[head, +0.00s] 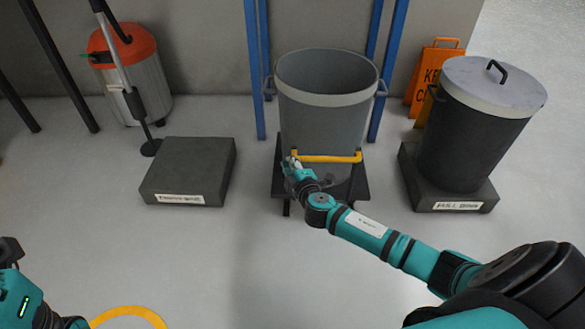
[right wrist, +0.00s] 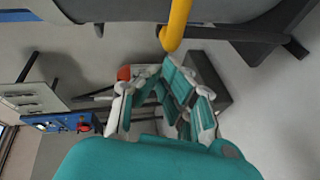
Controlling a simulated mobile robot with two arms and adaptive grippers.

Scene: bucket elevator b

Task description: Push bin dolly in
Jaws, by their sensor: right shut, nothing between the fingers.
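The bin dolly is a low dark platform (head: 360,180) carrying a large grey bin (head: 325,100). It stands upright between blue posts at the wall. A yellow handle (head: 330,158) runs across the dolly's near side. My right gripper (head: 291,164) is shut and empty at the handle's left end. In the right wrist view, the closed fingers (right wrist: 170,72) lie just beside the yellow handle end (right wrist: 174,30); I cannot tell if they touch. Part of my left arm shows at the lower left, with its fingers out of view.
A dark block (head: 188,170) with a label lies left of the dolly. A lidded dark bin (head: 468,140) stands on a labelled base at right. Blue posts (head: 255,70) flank the grey bin. A red-topped vacuum (head: 130,75) and orange sign (head: 432,70) stand behind.

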